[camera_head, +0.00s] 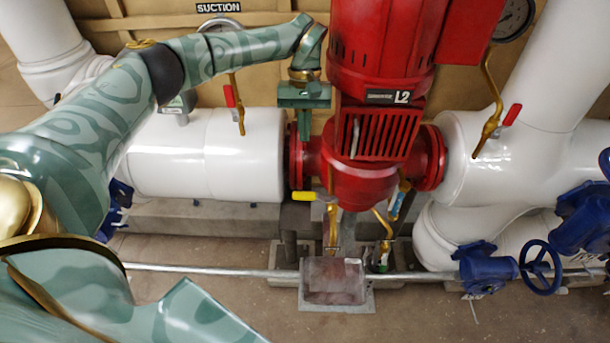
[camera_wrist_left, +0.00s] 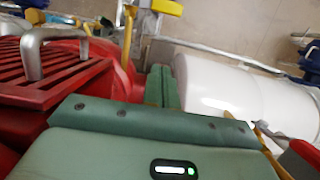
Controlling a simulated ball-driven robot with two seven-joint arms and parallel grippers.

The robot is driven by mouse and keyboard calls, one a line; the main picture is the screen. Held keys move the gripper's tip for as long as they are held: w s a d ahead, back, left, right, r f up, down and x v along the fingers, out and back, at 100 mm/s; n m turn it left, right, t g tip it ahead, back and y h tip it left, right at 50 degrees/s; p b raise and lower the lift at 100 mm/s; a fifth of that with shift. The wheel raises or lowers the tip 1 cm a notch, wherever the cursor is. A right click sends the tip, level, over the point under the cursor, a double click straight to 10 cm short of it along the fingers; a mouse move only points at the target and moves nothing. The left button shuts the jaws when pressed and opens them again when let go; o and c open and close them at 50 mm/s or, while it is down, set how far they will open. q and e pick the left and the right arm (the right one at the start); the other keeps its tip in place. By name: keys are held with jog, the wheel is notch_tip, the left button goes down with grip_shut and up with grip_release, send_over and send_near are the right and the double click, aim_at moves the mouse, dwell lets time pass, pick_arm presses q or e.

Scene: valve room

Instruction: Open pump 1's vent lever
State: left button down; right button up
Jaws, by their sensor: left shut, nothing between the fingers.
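The red pump (camera_head: 365,150) stands in the middle of the head view, with an L2 plate on it. A short yellow lever (camera_head: 303,196) lies level at its lower left, above a brass pipe; I cannot tell for sure that it is the vent lever. A yellow handle also shows at the top of the left wrist view (camera_wrist_left: 166,7). My left gripper (camera_head: 304,132) points down beside the pump's left flange, above the yellow lever and apart from it. Its fingers (camera_wrist_left: 162,88) are shut and empty. My right gripper is not in view.
White pipes run left (camera_head: 210,155) and right (camera_head: 545,150) of the pump. Red-handled gauge levers (camera_head: 229,96) (camera_head: 512,114) hang on both sides. A blue-handled lever (camera_head: 397,203) sits right of the drain box (camera_head: 335,308). Blue valves (camera_head: 485,270) stand at right.

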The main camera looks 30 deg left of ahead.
aim_at(315, 197)
pick_arm(q)
jog(key=s+d+f, duration=0.3)
jog(key=s+f, duration=0.2)
jog(key=f, duration=0.4)
jog(key=shift+s+d+f, duration=0.15)
jog(key=shift+s, duration=0.15)
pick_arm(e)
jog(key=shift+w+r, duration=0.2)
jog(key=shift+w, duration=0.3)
